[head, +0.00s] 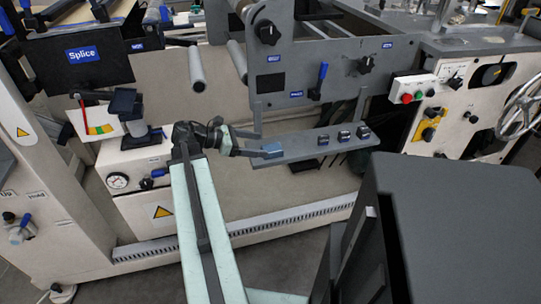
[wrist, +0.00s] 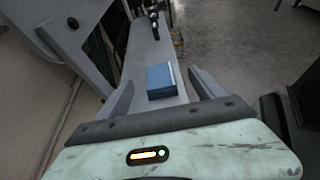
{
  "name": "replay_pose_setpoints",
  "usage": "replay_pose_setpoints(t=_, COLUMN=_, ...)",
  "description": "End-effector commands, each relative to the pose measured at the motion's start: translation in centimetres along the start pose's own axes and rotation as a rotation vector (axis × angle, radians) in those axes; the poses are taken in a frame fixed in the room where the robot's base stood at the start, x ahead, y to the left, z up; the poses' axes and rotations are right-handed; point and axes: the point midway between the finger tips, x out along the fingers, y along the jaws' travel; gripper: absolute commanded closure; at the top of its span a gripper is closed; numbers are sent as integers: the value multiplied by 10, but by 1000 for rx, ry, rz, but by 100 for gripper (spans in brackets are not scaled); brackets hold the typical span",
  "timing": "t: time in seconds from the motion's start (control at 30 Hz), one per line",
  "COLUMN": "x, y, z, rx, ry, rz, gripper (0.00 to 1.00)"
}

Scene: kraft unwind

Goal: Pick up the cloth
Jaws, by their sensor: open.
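The cloth is a small folded blue pad (wrist: 160,74) lying flat on a grey shelf (wrist: 146,48). In the head view the cloth (head: 272,150) lies at the left end of the shelf (head: 300,148). My gripper (head: 262,144) reaches in from the left at about shelf height. In the wrist view my gripper (wrist: 161,78) is open and empty, with one finger on each side of the cloth's near end. Gaps show between the cloth and both fingers. I cannot tell how far the fingertips are above the shelf.
Three small dark items (head: 343,136) stand farther right on the shelf. An upright grey machine panel (head: 330,65) with knobs and a blue lever rises behind it. A large dark box (head: 455,220) fills the lower right. Open floor shows right of the shelf in the wrist view.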

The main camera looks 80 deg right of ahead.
Motion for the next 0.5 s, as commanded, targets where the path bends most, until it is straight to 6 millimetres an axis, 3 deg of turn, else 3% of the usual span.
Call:
replay_pose_setpoints(t=0.07, x=12, y=0, z=-3, rx=2, ry=1, rz=-2, gripper=22)
replay_pose_setpoints(t=0.27, x=21, y=1, z=-5, rx=2, ry=1, rz=-1, gripper=22)
replay_pose_setpoints(t=0.5, x=61, y=4, z=-12, rx=4, ry=2, rz=-2, gripper=22)
